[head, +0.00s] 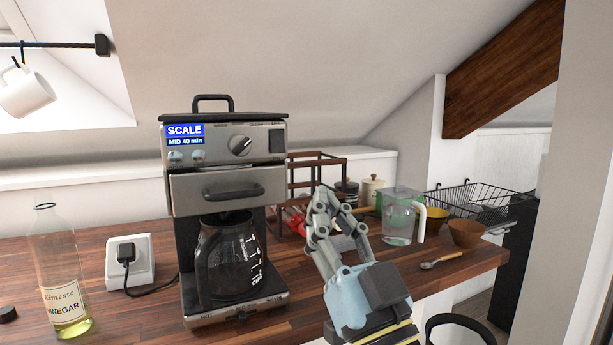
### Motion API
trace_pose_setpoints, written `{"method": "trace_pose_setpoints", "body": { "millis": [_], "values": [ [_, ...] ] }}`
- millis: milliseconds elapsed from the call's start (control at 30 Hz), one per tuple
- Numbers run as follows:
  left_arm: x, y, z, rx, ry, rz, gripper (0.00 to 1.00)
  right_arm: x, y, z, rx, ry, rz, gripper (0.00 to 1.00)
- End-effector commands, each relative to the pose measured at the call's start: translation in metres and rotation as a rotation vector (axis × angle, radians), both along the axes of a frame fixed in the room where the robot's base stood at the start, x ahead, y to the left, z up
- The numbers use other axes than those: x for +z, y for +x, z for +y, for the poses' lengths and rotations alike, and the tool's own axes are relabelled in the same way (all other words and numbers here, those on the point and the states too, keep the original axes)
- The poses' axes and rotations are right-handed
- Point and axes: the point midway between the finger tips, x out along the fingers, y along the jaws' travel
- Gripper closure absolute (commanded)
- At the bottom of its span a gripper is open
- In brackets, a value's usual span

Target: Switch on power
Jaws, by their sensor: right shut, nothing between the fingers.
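A steel and black coffee machine (227,190) stands on the wooden counter. Its lit blue display (185,134) reads "SCALE" and "MID 40 min". A round knob (240,145) sits mid-panel, and a dark rectangular switch or panel (276,141) is at the panel's right end; its setting is too small to tell. A glass carafe (231,262) sits in the machine. The machine's plug is in a white wall socket box (130,262) to its left. My right gripper (326,200) is shut and empty, to the right of the machine and apart from it. My left gripper is out of view.
A vinegar bottle (60,270) stands at left. Right of my gripper are a clear jug (399,217), a wooden bowl (467,233), a spoon (441,260) and a black wire rack (475,202). A brown rack (305,172) stands behind. A white mug (27,93) hangs upper left.

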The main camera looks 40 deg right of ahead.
Motion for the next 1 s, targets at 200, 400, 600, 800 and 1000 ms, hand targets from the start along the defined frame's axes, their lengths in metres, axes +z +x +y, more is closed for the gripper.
{"method": "trace_pose_setpoints", "body": {
  "millis": [200, 400, 600, 800, 1000],
  "values": [
    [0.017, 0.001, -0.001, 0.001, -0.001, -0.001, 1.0, 0.029, 0.029, -0.007, 0.002, -0.003, -0.006, 1.0],
    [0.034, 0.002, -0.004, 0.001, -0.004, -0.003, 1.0, 0.056, 0.063, -0.015, 0.001, -0.002, -0.004, 1.0],
    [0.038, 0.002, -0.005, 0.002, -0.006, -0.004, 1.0, 0.057, 0.093, -0.022, 0.001, -0.002, 0.0, 1.0],
    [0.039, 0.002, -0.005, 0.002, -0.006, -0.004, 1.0, 0.054, 0.108, -0.026, 0.002, -0.001, -0.001, 1.0],
    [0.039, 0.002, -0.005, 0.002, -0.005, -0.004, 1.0, 0.053, 0.11, -0.026, 0.002, -0.001, -0.001, 1.0]
  ]
}}
